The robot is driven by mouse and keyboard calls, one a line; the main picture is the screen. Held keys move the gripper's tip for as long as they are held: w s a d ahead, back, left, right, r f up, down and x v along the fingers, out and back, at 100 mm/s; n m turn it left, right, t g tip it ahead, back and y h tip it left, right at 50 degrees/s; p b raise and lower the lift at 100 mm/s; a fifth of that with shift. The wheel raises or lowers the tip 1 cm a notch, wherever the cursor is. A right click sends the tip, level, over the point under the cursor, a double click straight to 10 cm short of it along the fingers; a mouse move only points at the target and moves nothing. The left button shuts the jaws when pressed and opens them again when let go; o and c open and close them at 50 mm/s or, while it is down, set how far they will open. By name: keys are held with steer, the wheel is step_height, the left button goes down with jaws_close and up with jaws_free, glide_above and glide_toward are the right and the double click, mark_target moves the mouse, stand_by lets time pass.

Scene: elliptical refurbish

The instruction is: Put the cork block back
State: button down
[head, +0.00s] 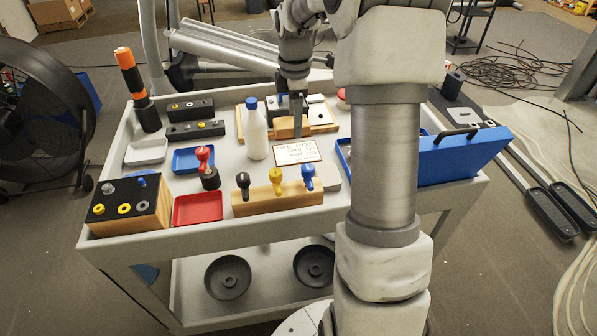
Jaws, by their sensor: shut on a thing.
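My gripper (298,128) points down over the back middle of the grey cart. It is shut on the cork block (284,129), a tan block that shows between and beside the fingers. The block is low, at the front of a light wooden board (321,115) with dark and light parts on it. I cannot tell whether the block touches the board or the cart top. The fingers hide part of the block, and my arm hides the area to the right.
A white bottle (256,132) with a blue cap stands close left of the gripper. A lettered sign (297,151) is just in front. A wooden stand (277,198) with knobs, a red tray (198,209) and an open blue case (462,155) also occupy the cart.

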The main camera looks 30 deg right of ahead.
mark_target(296, 177)
step_height(296, 177, down, 16)
steer(key=b, duration=0.2)
steer(key=shift+b, duration=0.3)
steer(key=shift+f, duration=0.1)
steer(key=shift+c, duration=1.8)
jaws_free()
